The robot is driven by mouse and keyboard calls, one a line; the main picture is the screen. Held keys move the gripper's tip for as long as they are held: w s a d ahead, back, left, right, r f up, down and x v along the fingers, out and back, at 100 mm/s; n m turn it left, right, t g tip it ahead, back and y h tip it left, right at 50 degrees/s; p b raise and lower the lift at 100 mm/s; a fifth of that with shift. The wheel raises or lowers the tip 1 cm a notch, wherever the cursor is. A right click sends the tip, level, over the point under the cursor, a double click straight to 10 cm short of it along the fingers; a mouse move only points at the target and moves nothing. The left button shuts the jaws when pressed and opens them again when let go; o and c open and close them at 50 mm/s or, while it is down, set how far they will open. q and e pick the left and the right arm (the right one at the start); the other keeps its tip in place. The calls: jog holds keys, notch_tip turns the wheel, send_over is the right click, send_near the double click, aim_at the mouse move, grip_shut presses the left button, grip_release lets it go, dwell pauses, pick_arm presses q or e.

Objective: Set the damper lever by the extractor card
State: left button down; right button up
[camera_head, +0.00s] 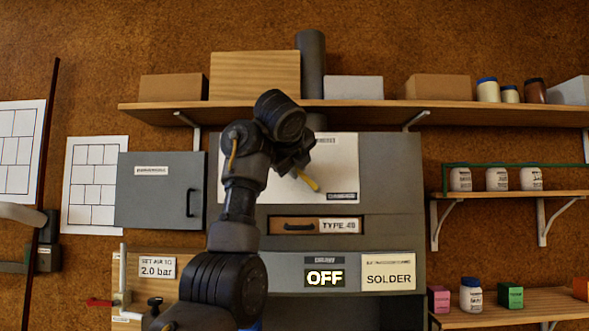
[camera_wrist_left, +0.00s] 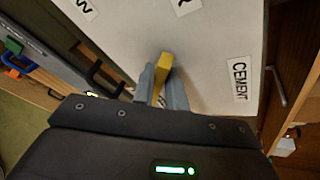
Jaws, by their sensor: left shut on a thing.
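The damper lever (camera_head: 309,184) shows as a yellow handle on a white plate (camera_head: 335,165) on the grey cabinet front. My left gripper (camera_head: 298,170) is at the plate, shut on the yellow lever (camera_wrist_left: 162,80). In the left wrist view the plate (camera_wrist_left: 215,70) carries a CEMENT label (camera_wrist_left: 239,79) and two labels partly cut off, one ending in W. The lever's pivot is hidden. A card reading SOLDER (camera_head: 388,279) is at the cabinet's lower right; its small heading is too fine to read. My right gripper is not in view.
A display reading OFF (camera_head: 324,278) is left of the SOLDER card. A grey door (camera_head: 155,200) with a handle is to the left. A loaded shelf (camera_head: 360,116) runs above; jars stand on shelves at right.

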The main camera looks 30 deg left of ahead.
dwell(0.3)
pick_arm(q)
jog(key=c, duration=1.4)
grip_release()
jog(key=shift+s, duration=0.1)
jog(key=b+v, duration=0.6)
jog(key=v, duration=0.4)
jog(key=shift+s+r, duration=0.15)
jog(key=shift+s, duration=0.1)
jog(key=shift+d, duration=0.2)
